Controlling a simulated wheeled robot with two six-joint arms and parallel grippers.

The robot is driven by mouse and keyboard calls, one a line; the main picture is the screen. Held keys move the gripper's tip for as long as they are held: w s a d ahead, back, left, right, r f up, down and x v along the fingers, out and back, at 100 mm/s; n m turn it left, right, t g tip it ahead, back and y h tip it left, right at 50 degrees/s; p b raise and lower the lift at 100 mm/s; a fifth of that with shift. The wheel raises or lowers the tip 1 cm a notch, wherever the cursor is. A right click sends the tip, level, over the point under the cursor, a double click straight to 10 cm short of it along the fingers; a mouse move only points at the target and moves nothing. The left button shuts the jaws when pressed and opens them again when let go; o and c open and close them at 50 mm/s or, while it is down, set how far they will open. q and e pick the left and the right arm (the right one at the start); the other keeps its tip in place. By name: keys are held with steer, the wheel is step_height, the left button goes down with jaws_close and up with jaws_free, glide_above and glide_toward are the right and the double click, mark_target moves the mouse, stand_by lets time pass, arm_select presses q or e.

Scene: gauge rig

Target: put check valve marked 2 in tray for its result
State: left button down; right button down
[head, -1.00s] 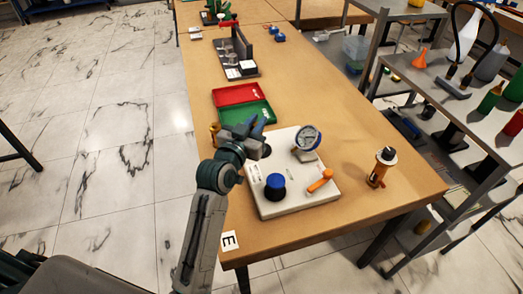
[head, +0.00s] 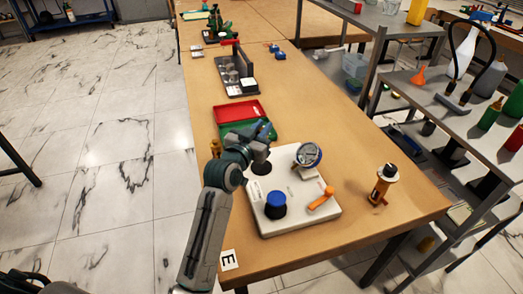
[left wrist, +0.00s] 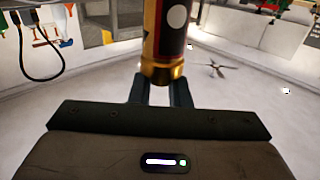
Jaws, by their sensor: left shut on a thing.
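My left gripper (head: 264,130) is shut on a cylindrical piece (left wrist: 163,70) with a brass end, a dark body, a red stripe and a white dot. No number can be read on it, and in the head view it is mostly hidden by the gripper. The gripper is at the far edge of the white gauge rig, in front of the green tray (head: 228,131) and covering part of it. The red tray (head: 237,110) lies just behind the green one. An orange piece with a black top (head: 382,183) stands right of the rig. My right gripper is out of view.
The white rig (head: 300,222) carries a gauge (head: 308,155), a blue knob (head: 275,205), an orange lever (head: 322,199) and a dark round socket (head: 261,168). A grey rack (head: 237,82) is farther back.

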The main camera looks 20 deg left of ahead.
arm_select(q)
steer(key=shift+f, duration=2.8)
steer(key=c, duration=1)
jaws_free()
steer(key=shift+f, duration=0.1)
